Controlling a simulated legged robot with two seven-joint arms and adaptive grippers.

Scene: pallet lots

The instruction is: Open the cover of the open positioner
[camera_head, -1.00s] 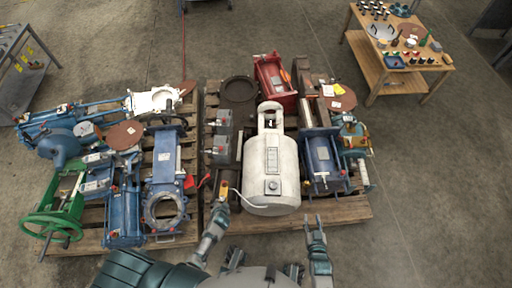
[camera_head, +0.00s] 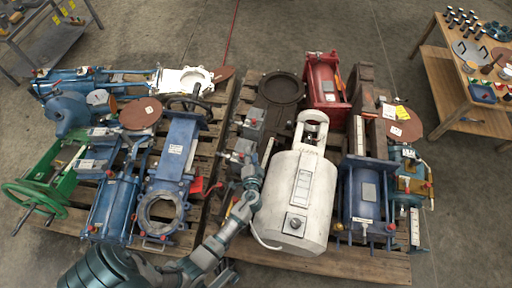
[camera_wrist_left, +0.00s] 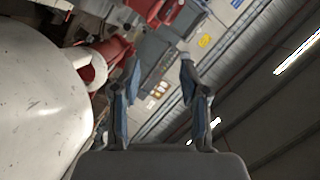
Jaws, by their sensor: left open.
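Grey boxes that look like positioners stand left of the white tank on the right pallet in the head view. I cannot tell which is the open positioner, and no cover can be made out. My left gripper (camera_head: 252,172) is close beside the tank, over the near grey parts. In the left wrist view its two fingers (camera_wrist_left: 159,68) are apart with nothing between them. My right gripper is out of view.
The white tank (camera_head: 294,200) stands close right of my left gripper and fills the left of the wrist view. A red actuator (camera_head: 325,80) is behind it, a blue one (camera_head: 364,195) to its right. Blue valves (camera_head: 170,165) crowd the left pallet. A wooden table (camera_head: 440,75) is far right.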

